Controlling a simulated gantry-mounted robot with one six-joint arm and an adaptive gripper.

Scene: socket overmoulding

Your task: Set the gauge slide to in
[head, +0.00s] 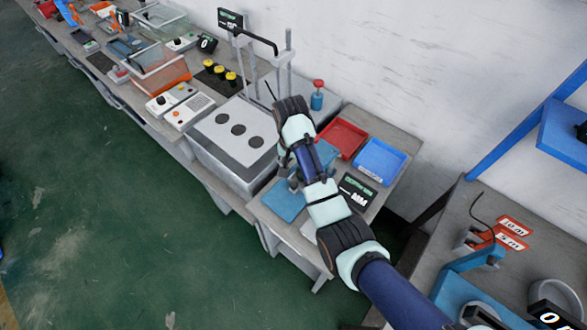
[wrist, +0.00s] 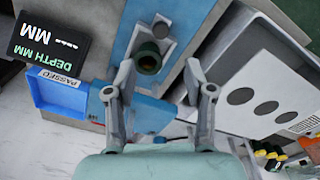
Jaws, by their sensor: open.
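The depth gauge stands on a blue base plate (wrist: 182,30), which also shows in the head view (head: 284,202) beside my arm. In the wrist view a grey slide piece (wrist: 139,43) lies on this plate, with a dark green round socket or knob (wrist: 149,60) at its near end. I cannot tell whether the slide is in or out. My gripper (wrist: 160,75) is open and empty, with its fingers apart on either side of the dark green piece, which looks untouched. In the head view my arm hides most of the gauge.
A black depth display (head: 357,191) stands right of the gauge. A red tray (head: 341,138) and a blue tray (head: 380,161) labelled PASSED lie behind it. A grey machine block (head: 236,134) with three round holes stands at left, with uprights (head: 289,62) behind.

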